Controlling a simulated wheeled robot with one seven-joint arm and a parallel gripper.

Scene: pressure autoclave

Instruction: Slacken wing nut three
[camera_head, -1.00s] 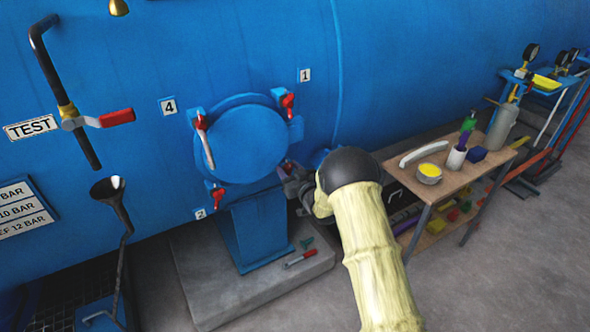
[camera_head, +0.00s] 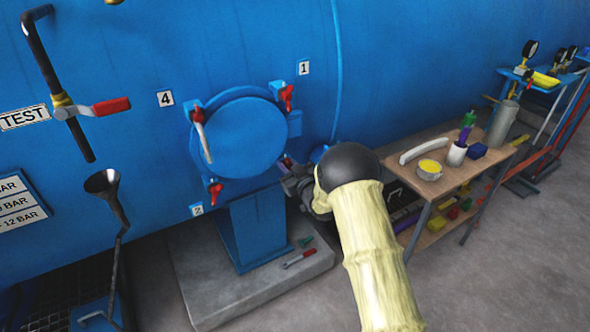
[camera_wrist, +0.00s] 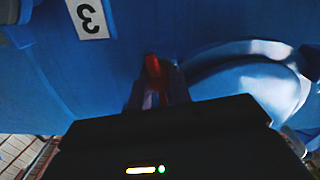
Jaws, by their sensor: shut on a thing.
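The round blue hatch door (camera_head: 240,138) is closed on the big blue vessel, with red wing nuts around its rim. Wing nut three is at the lower right of the door, mostly hidden by my arm in the head view. In the wrist view its red wing (camera_wrist: 153,70) stands beside the label "3" (camera_wrist: 88,17), at the far edge of my gripper's dark body. My gripper (camera_head: 288,172) is at the nut and shut on it; the fingertips are largely hidden. The other wing nuts are by label 1 (camera_head: 287,96), label 4 (camera_head: 199,122) and label 2 (camera_head: 215,192).
A wooden bench (camera_head: 452,184) with a white handle, a tin and bottles stands right of my arm. A concrete plinth (camera_head: 225,292) below the hatch bears a red-handled tool (camera_head: 299,259). A funnel (camera_head: 103,182) and a red-handled test valve (camera_head: 110,106) are at left.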

